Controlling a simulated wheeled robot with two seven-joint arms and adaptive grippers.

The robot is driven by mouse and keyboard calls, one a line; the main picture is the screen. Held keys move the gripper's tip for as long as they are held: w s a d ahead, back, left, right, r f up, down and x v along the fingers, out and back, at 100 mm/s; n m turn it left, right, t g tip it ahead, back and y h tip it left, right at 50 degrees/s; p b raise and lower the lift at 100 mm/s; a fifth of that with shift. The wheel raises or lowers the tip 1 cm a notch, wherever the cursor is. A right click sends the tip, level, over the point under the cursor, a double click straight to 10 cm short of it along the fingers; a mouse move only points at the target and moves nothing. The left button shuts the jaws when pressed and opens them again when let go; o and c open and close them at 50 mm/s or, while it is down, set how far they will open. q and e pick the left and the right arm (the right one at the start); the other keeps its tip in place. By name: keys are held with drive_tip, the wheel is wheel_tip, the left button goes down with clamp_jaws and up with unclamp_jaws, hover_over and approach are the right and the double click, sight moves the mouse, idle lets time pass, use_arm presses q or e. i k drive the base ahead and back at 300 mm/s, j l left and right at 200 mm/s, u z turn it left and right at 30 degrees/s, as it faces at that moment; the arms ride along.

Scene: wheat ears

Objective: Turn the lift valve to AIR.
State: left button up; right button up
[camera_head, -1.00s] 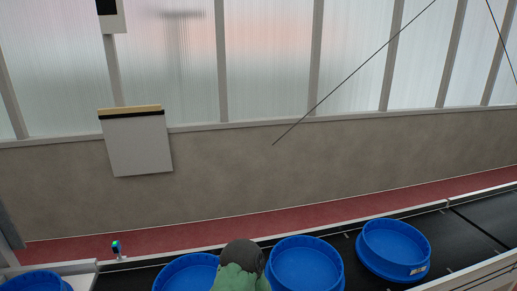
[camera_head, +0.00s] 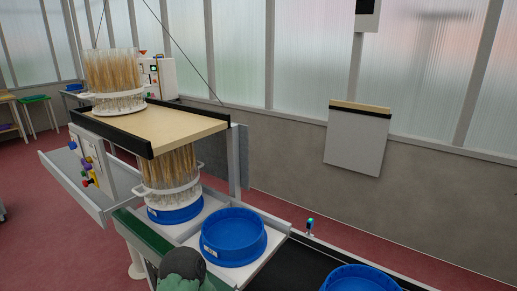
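A pale control panel (camera_head: 88,165) with several small coloured knobs stands at the left, beside a raised wooden-topped platform (camera_head: 160,124). Yellow, red, green and purple parts show on its face. They are too small to tell which is the lift valve, what its labels read or how it is set. Neither of my grippers is in the head view.
Wheat bundles in clear holders stand on the platform (camera_head: 113,80) and below it (camera_head: 170,175), over a blue tub (camera_head: 176,212). More blue tubs (camera_head: 233,236) sit along the line. A dark rounded shape with green (camera_head: 183,268) is at the bottom.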

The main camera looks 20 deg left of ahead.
sight(87, 167)
drive_tip(key=u, duration=0.45)
drive_tip(key=j+u, duration=0.1)
drive_tip(key=u, duration=0.4)
drive_tip(key=i+u, duration=0.1)
drive_tip(key=u, duration=0.8)
drive_tip(key=i+j, duration=0.4)
